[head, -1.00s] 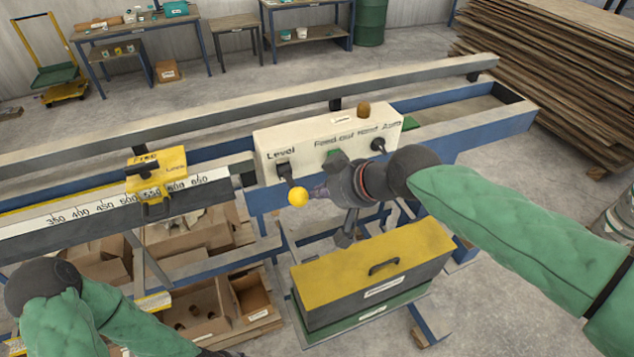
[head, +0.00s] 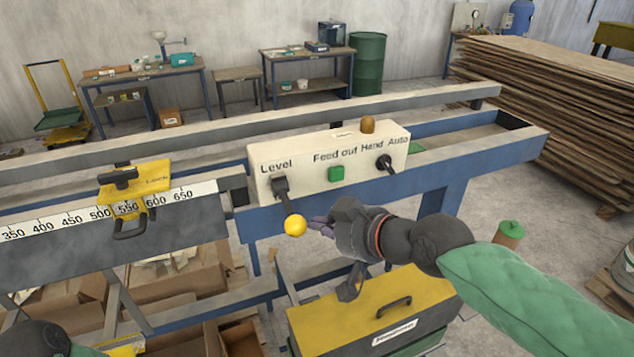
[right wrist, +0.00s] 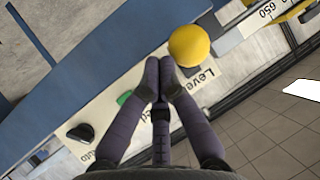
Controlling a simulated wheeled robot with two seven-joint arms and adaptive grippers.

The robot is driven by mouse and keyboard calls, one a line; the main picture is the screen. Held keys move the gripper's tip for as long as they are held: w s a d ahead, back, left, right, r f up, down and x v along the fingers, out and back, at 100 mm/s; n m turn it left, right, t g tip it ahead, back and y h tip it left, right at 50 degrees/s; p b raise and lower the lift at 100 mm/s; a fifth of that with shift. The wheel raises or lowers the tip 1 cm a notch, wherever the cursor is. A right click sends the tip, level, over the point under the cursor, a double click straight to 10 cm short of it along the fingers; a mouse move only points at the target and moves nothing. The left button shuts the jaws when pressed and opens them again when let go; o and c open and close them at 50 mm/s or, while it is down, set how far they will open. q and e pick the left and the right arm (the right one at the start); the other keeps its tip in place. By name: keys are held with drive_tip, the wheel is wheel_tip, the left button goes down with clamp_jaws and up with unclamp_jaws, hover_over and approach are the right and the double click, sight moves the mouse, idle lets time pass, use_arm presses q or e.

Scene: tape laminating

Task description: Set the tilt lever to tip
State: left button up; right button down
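The tilt lever is a dark handle (head: 281,188) with a yellow ball knob (head: 295,226), on the left of the white control box (head: 327,146) under the word "Level". It points down and slightly right. My right gripper (head: 322,226) is just right of the knob, its fingertips pointing at it. In the right wrist view the fingertips (right wrist: 160,76) are together with nothing between them. The yellow knob (right wrist: 189,45) is just beyond them, a little to the right; contact cannot be told. My left gripper is out of view.
The box also carries a green button (head: 336,174) and a black Hand/Auto switch (head: 384,163). A yellow stop (head: 135,180) sits on the ruler rail to the left. A yellow-lidded case (head: 350,318) stands below my right gripper.

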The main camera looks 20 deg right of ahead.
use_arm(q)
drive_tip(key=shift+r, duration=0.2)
use_arm(e)
drive_tip(key=shift+r, duration=0.25)
use_arm(q)
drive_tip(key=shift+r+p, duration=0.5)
drive_tip(key=shift+p, duration=0.1)
use_arm(e)
drive_tip(key=shift+r, duration=0.7)
